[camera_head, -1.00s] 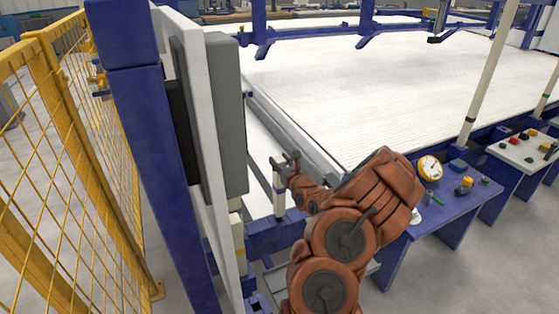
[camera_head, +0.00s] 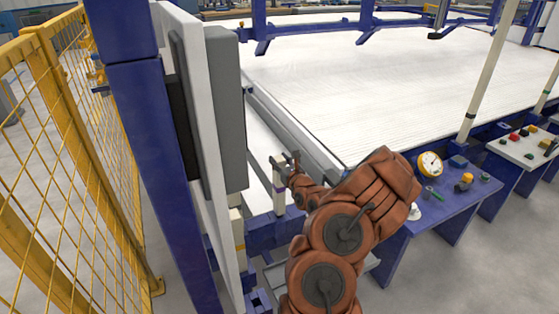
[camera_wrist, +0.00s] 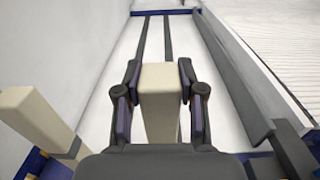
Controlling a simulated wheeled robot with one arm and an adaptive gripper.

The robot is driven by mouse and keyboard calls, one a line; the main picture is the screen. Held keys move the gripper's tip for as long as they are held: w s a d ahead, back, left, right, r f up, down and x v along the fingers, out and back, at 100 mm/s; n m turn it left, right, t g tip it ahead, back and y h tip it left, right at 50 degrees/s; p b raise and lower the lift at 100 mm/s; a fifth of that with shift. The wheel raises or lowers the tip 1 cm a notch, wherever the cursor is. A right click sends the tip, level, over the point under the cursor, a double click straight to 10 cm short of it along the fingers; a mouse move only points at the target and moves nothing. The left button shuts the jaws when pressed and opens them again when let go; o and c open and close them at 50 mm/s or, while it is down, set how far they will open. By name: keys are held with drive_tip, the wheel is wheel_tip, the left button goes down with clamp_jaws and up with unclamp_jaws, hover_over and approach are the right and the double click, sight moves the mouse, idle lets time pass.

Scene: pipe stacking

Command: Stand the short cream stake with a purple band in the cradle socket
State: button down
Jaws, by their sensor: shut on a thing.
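A short cream stake (camera_head: 279,200) with a purple band stands upright at my gripper (camera_head: 285,162), left of my forearm in the head view. In the wrist view my gripper (camera_wrist: 160,88) is shut on the cream stake (camera_wrist: 160,112), with one dark finger on each side of its top. Its lower end comes down beside the blue frame in the head view; I cannot tell whether it touches anything. A blue square socket (camera_head: 258,299) shows at the bottom edge of the head view. I cannot tell whether it is the cradle socket.
Another cream stake (camera_head: 237,228) with a yellow-orange band stands close by on the left; a cream post (camera_wrist: 38,117) shows left in the wrist view. A grey and white panel (camera_head: 229,110) rises at left. A blue bench (camera_head: 445,205) with a gauge is at right.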

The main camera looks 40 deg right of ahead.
drive_tip(key=shift+f, duration=0.9)
drive_tip(key=c, duration=0.6)
unclamp_jaws()
drive_tip(key=shift+v, duration=6.05)
